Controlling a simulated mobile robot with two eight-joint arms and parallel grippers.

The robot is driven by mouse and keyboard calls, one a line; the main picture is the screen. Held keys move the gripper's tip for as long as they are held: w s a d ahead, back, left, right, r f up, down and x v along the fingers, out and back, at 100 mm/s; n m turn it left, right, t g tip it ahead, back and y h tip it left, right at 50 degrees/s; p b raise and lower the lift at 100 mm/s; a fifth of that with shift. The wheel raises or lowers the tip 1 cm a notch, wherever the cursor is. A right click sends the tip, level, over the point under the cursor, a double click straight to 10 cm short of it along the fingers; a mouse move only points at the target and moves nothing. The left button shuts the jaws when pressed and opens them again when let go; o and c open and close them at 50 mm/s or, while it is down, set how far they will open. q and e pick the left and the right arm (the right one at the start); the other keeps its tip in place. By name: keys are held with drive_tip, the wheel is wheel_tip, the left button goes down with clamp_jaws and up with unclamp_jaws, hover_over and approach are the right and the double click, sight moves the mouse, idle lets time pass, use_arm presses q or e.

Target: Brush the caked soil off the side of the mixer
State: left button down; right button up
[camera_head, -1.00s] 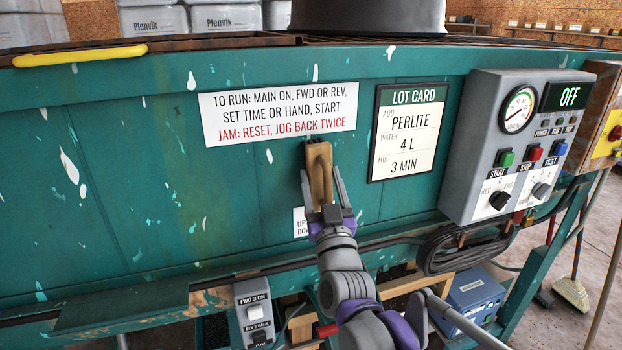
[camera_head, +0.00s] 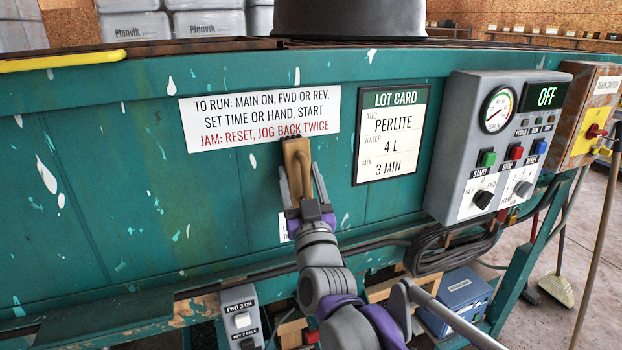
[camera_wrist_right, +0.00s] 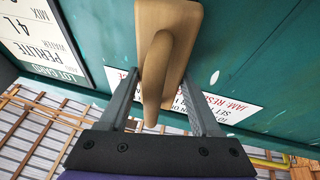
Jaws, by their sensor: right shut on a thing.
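The mixer's green side wall (camera_head: 100,200) fills most of the head view, with white and pale turquoise flecks. I cannot make out caked soil for certain. My right gripper (camera_head: 301,182) is shut on the wooden handle of a brush (camera_head: 296,153), just below the white instruction sign. In the right wrist view the brush (camera_wrist_right: 157,75) has a tan block and a looped handle, between the fingers of my right gripper (camera_wrist_right: 163,95). My left gripper is not in view.
The instruction sign (camera_head: 260,115) and lot card (camera_head: 391,133) are on the wall. The grey control box (camera_head: 462,130), reading OFF, sticks out at the right. A coiled black cable (camera_head: 450,248) hangs below it.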

drive_tip(key=shift+s+a, duration=0.25)
drive_tip(key=shift+a, duration=0.3)
drive_tip(key=shift+s+a+f+b, duration=0.15)
drive_tip(key=shift+a+b, duration=0.15)
drive_tip(key=shift+a, duration=0.15)
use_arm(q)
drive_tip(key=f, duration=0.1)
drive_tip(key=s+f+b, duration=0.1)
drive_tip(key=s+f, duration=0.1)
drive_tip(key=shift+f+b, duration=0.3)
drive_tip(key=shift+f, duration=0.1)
use_arm(e)
drive_tip(key=a, duration=0.2)
drive_tip(key=s+a, duration=0.2)
drive_tip(key=a, duration=0.1)
drive_tip(key=shift+s+a, duration=0.2)
drive_tip(key=shift+a, duration=0.15)
drive_tip(key=shift+r, duration=0.2)
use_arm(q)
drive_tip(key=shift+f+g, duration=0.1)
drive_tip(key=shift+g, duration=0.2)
use_arm(e)
drive_tip(key=s+d, duration=0.2)
drive_tip(key=s, duration=0.3)
drive_tip(key=shift+s+d, duration=0.2)
drive_tip(key=shift+s, duration=0.1)
drive_tip(key=shift+s+d, duration=0.3)
drive_tip(key=shift+s, duration=0.4)
drive_tip(key=shift+s+d, duration=0.25)
drive_tip(key=shift+s, duration=0.45)
